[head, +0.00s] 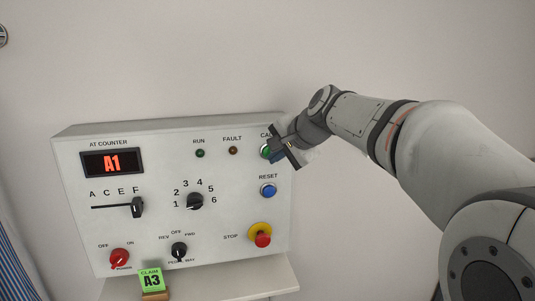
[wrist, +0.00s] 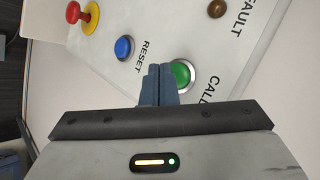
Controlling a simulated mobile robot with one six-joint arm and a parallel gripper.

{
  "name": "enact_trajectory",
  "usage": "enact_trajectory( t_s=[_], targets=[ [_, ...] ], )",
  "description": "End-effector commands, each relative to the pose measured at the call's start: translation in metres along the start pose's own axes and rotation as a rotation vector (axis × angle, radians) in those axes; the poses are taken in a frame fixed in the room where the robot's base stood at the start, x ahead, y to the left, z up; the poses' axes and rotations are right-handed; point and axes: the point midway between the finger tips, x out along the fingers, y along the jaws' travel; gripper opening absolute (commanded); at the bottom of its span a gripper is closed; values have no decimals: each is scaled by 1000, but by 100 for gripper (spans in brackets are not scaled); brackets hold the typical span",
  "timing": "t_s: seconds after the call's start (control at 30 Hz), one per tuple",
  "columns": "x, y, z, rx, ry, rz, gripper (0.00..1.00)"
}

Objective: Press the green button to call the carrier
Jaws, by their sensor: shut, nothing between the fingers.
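The green call button (head: 265,151) sits at the upper right of the white control panel (head: 100,225), under a partly hidden CALL label. In the wrist view the green button (wrist: 181,74) has a silver ring and shows just right of my gripper's fingertips. My gripper (wrist: 158,70) is shut, its two blue-grey fingers together with nothing between them. In the head view my gripper (head: 274,155) is in front of the button and partly covers it. I cannot tell whether the fingertips touch the button.
A blue RESET button (head: 268,190) and a red stop knob (head: 262,240) on yellow lie below the green button. The display (head: 112,163) reads A1. A green claim card (head: 151,280) reading A3 stands below the panel. The RUN lamp (head: 200,153) is dark green.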

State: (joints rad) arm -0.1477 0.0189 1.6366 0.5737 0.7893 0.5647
Motion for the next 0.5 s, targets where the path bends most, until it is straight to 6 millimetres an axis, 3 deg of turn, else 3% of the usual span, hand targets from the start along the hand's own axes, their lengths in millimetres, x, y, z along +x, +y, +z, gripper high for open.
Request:
enact_trajectory(
  t_s=[0.5],
  targets=[
    [7, -5, -5, 0, 0, 0, 0]
  ],
)
